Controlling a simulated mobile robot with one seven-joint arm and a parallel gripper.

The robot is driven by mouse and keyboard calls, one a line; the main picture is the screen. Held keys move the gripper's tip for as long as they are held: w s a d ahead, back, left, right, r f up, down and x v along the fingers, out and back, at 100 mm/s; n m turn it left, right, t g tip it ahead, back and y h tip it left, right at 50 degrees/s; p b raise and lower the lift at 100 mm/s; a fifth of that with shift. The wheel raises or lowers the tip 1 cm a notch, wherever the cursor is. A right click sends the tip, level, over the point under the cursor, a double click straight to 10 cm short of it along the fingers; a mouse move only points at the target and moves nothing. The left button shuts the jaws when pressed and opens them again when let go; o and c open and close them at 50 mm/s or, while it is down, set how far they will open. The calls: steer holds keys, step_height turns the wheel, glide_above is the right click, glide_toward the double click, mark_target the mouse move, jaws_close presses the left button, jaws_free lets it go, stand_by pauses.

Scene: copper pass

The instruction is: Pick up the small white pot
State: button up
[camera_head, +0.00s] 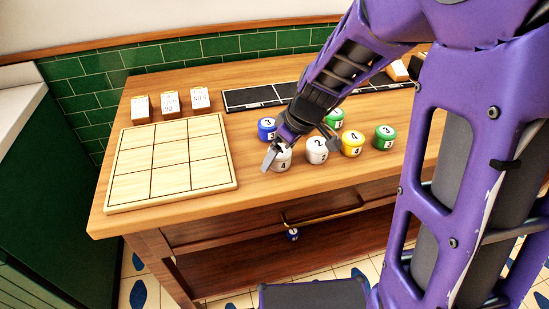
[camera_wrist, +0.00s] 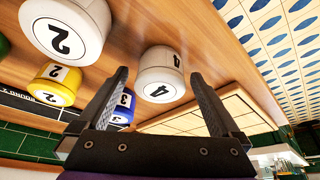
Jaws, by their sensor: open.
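Two white pots stand on the wooden table (camera_head: 260,187). One is marked 4 (camera_head: 281,161); the other, marked 2 (camera_head: 317,152), stands to its right. I cannot tell from the head view which is smaller. My gripper (camera_head: 301,151) is open and empty, with its fingers pointing down over these pots. In the wrist view, the white pot marked 4 (camera_wrist: 160,75) appears between the tips of my gripper (camera_wrist: 160,74), beyond them, with no visible contact. The white pot marked 2 (camera_wrist: 66,28) lies outside the fingers, at the upper left.
A blue pot (camera_head: 266,128) stands close behind my gripper. A yellow pot (camera_head: 352,144) and green pots (camera_head: 385,138) stand to the right. A wooden grid board (camera_head: 125,178) fills the table's left. A dark strip (camera_head: 250,97) lies behind. Another blue pot (camera_head: 293,235) is below the tabletop.

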steer(key=c, duration=1.6)
